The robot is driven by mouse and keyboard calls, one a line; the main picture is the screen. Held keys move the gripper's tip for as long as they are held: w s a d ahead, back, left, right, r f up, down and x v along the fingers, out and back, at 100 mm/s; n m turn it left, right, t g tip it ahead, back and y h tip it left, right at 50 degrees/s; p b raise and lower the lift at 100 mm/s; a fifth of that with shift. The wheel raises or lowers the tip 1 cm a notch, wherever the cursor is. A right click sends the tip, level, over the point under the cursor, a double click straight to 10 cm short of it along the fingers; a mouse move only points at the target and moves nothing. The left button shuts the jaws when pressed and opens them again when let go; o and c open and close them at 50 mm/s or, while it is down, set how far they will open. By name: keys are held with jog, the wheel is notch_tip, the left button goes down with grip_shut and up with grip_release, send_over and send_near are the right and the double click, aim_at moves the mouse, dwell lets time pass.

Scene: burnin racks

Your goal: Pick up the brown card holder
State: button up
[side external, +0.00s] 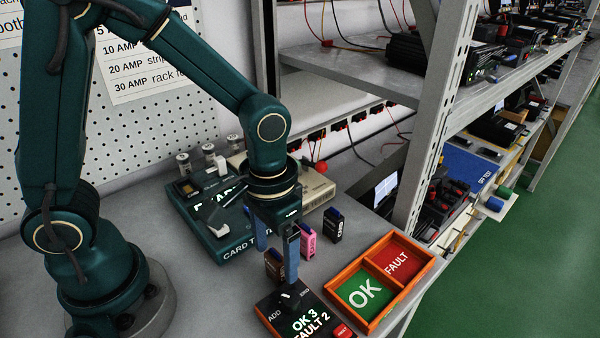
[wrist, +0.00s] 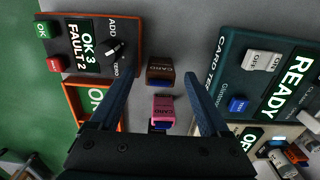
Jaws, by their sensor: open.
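The brown card holder (side external: 273,264) stands on the grey bench, partly hidden by a blue finger in the side view. In the wrist view it (wrist: 160,70) shows a dark label, with a blue part at its lower edge. My gripper (side external: 277,263) points down above the bench, its blue fingers apart and nothing held. In the wrist view my gripper (wrist: 160,74) has its fingertips on either side of the brown holder, with a gap on each side. I cannot tell whether the tips are down level with it.
A pink card holder (side external: 308,240) and a dark one (side external: 333,224) stand close behind in a row. The card tester (side external: 225,240) is to the left, the OK/FAULT counter box (side external: 300,315) in front, and the orange two-bin tray (side external: 423,272) to the right.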

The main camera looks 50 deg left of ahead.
grip_shut()
jog(key=shift+r, duration=0.1)
dwell(0.3)
